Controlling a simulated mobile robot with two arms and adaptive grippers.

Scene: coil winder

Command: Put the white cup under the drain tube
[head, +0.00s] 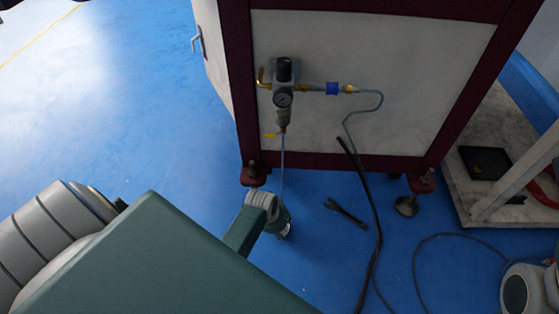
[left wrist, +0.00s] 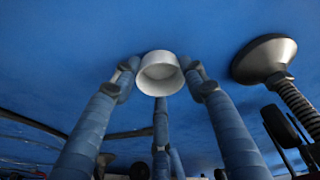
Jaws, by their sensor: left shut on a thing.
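The white cup (left wrist: 160,75) shows in the left wrist view between the fingertips of my left gripper (head: 279,221), which is shut on it. The cup is close to the blue floor in that view; whether it touches the floor I cannot tell. In the head view the gripper mostly hides the cup. The thin, pale drain tube (head: 282,165) hangs from the filter regulator (head: 284,100) on the machine's side panel, and its lower end meets the gripper area in the picture. Whether the cup is right below the tube end I cannot tell.
A dark wrench-like tool (head: 345,212) and a black cable (head: 372,240) lie on the floor to the right. Open floor is left.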

